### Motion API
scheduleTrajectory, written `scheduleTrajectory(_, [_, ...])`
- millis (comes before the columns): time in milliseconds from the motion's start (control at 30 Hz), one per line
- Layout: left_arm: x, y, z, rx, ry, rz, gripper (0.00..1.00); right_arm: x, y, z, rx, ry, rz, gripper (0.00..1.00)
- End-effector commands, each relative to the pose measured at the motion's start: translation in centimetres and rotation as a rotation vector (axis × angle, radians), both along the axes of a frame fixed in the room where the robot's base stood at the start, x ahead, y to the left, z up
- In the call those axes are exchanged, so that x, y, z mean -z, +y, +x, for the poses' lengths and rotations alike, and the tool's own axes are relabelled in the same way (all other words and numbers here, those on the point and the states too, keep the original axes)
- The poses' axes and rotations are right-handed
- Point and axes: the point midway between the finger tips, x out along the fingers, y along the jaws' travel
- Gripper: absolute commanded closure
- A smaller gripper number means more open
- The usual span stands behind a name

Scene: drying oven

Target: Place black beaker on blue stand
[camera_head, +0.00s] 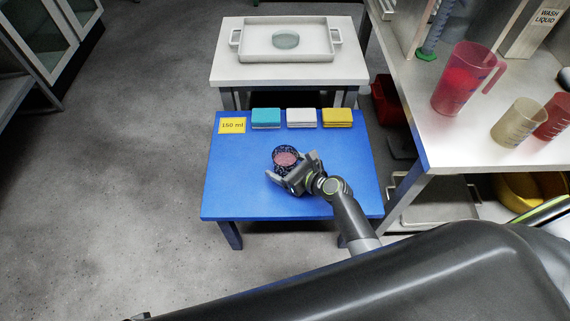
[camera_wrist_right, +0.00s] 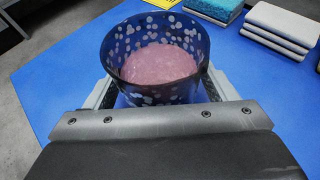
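The black beaker (camera_head: 286,168) is dark with pale speckles and holds a pinkish content. It appears upright on the blue stand (camera_head: 235,185), near its middle. My right gripper (camera_head: 292,168) reaches in from the lower right, its fingers spread on either side of the beaker's near part. The right wrist view shows the beaker (camera_wrist_right: 155,90) ahead of the palm, between the fingers, with blue surface visible low beside it; finger contact is hard to see. The beaker's base is partly hidden. My left gripper is not in view.
A yellow "150 ml" label (camera_head: 232,125) and teal (camera_head: 266,118), white (camera_head: 301,118) and yellow (camera_head: 337,118) stacked pads line the stand's back. Behind is a white table with a tray (camera_head: 288,55). The right bench holds a red pitcher (camera_head: 465,80) and beakers (camera_head: 517,122).

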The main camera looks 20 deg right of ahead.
Motion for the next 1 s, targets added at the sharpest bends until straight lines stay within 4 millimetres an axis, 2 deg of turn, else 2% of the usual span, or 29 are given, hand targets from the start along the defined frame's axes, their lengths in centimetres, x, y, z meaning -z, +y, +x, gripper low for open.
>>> scheduleTrajectory(367, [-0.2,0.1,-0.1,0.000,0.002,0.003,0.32,-0.4,0.0,0.0,0.000,0.000,0.000,0.18])
scheduleTrajectory(433, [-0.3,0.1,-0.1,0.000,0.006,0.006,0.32,-0.6,-0.4,-0.6,0.001,0.001,-0.001,0.18])
scheduleTrajectory(1000, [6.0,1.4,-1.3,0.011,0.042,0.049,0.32,-4.2,-4.6,-8.3,0.000,0.001,-0.002,0.18])
